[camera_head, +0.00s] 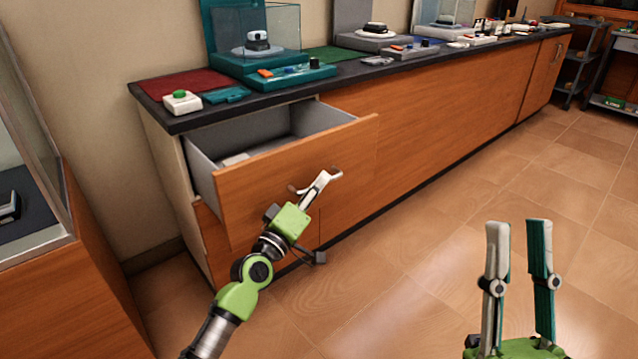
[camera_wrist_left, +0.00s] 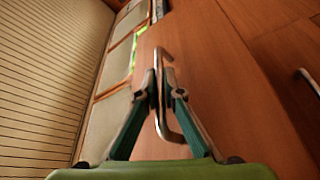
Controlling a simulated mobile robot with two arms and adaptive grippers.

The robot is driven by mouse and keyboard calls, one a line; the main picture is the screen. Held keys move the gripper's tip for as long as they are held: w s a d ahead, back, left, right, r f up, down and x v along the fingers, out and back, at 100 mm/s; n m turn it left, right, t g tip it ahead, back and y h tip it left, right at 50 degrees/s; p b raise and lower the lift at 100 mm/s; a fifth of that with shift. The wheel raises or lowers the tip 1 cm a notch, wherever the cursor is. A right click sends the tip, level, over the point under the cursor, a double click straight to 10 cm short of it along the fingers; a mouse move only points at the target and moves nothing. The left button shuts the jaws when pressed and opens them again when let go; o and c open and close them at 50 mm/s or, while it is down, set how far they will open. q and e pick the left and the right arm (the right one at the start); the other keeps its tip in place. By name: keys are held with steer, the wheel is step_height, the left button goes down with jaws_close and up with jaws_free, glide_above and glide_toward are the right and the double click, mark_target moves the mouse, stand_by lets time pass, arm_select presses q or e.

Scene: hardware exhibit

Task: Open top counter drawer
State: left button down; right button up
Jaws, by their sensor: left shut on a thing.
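The top counter drawer (camera_head: 297,169) is pulled well out from the left end of the long wooden counter (camera_head: 430,110). Its grey inside shows, with a small pale item (camera_head: 236,159) lying in it. My left gripper (camera_head: 325,180) is at the drawer front, shut on the metal drawer handle. In the left wrist view the handle (camera_wrist_left: 163,110) is a silver bar, and the fingers (camera_wrist_left: 160,85) close around it. My right gripper (camera_head: 518,225) is at the lower right of the head view, fingers pointing up and apart, empty, away from the counter.
The dark countertop carries a green-button box (camera_head: 182,102), a teal device with a clear cover (camera_head: 270,70) and several other devices. A glass display case (camera_head: 30,150) stands at the left. Shelves (camera_head: 580,60) stand at the far right. The tiled floor in front is clear.

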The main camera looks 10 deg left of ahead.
arm_select(q)
steer(key=c, duration=2.4)
jaws_free()
steer(key=shift+a, duration=0.1)
steer(key=shift+c, duration=0.2)
steer(key=shift+s, duration=0.1)
steer(key=v, duration=1.2)
